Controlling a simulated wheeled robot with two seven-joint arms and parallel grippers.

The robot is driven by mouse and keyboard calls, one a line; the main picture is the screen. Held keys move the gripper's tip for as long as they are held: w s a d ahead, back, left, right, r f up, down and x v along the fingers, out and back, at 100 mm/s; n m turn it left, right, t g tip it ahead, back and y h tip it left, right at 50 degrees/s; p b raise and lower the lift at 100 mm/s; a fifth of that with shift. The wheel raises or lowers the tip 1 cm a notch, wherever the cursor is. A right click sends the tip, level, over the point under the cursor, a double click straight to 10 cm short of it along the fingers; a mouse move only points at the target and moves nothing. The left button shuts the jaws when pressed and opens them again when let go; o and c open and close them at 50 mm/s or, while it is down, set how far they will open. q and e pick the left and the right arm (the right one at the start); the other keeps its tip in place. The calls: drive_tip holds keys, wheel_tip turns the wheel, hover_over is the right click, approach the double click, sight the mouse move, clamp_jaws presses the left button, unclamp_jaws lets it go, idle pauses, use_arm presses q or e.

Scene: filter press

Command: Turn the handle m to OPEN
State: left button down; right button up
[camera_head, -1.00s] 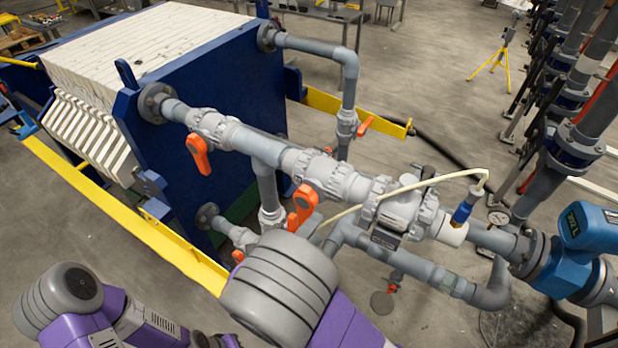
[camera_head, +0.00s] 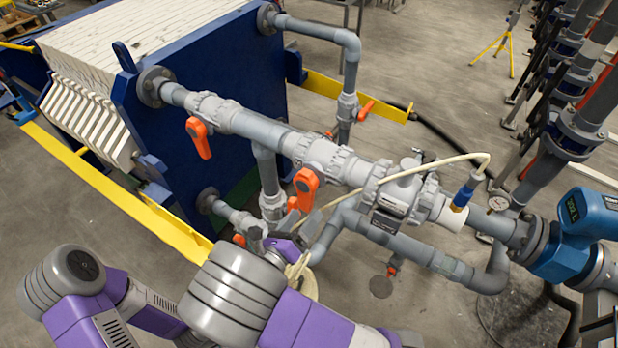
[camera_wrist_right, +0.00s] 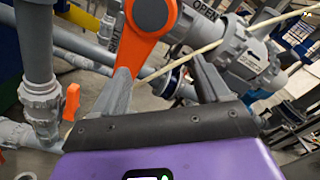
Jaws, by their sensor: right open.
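An orange lever handle (camera_head: 306,186) sits on the middle grey valve of the upper pipe and hangs downward. No letter m is legible, so I cannot confirm that this is handle m. My right gripper (camera_wrist_right: 165,65) is open, with the handle's lower end near its left finger; I cannot tell whether they touch. In the head view the right gripper (camera_head: 298,232) is just below the handle, partly hidden by my forearm. My left gripper is out of view.
Another orange handle (camera_head: 199,138) hangs on the pipe to the left, and one (camera_head: 366,110) is behind. A lower pipe (camera_head: 400,243) and a cream hose (camera_head: 440,160) run close to the right. The blue press plate (camera_head: 215,95) and a yellow rail (camera_head: 120,195) bound the left.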

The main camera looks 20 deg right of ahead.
sight(304, 199)
drive_tip(key=w+d+m+b, duration=0.1)
drive_tip(key=w+m+b, duration=0.1)
drive_tip(key=b, duration=0.1)
drive_tip(key=w+d+f+m+b, duration=0.1)
drive_tip(key=w+m+b, duration=0.2)
drive_tip(key=b, duration=0.1)
drive_tip(key=w+d+m+b, duration=0.1)
drive_tip(key=w+m+b, duration=0.1)
drive_tip(key=b, duration=0.1)
drive_tip(key=shift+w+d+f+m, duration=0.2)
drive_tip(key=shift+d+f+m, duration=0.1)
drive_tip(key=shift+d+f, duration=0.1)
